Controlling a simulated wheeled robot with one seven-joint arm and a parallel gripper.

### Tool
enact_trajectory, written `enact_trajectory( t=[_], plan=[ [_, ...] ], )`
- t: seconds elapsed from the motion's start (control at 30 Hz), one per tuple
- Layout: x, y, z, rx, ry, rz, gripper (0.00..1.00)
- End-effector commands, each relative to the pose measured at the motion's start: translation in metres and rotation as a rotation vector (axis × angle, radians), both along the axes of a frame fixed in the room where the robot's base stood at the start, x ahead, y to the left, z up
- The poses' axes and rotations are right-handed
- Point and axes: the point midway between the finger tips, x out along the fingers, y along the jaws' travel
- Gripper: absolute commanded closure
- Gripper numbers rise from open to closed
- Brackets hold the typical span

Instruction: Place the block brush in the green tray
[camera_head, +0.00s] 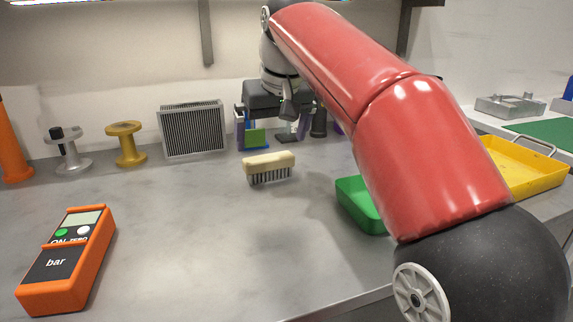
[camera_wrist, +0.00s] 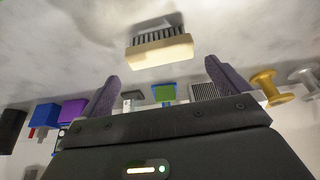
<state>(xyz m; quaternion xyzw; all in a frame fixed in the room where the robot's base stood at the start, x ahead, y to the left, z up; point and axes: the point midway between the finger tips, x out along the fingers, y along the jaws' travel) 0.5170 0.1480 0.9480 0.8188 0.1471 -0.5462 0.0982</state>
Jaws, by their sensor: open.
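The block brush (camera_head: 269,164) has a pale wooden block with dark bristles pointing down. It stands on the grey bench near the middle in the head view. In the wrist view the brush (camera_wrist: 160,50) lies ahead of and between the fingers of my gripper (camera_wrist: 160,82), apart from them. My gripper is open and empty; in the head view it is partly hidden by its own wrist, behind and above the brush. The green tray (camera_head: 352,196) is on the bench right of the brush, its right part hidden by my red arm.
An orange pressure meter (camera_head: 70,262) lies at the front left. Spools (camera_head: 126,145), a finned grey block (camera_head: 192,131) and small coloured items (camera_head: 255,138) line the back. A yellow tray (camera_head: 530,165) stands at the right. The bench between meter and brush is clear.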

Motion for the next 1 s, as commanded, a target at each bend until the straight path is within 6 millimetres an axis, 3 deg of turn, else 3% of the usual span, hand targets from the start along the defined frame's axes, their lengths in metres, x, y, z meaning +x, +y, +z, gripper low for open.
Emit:
enact_trajectory(
  t=[0.4, 0.73, 1.0],
  plan=[
    [0.02, 0.006, -0.054, -0.001, 0.004, -0.001, 0.0],
    [0.024, 0.007, -0.062, -0.001, 0.002, -0.001, 0.0],
    [0.024, 0.007, -0.061, -0.001, 0.001, -0.001, 0.33]
  ],
)
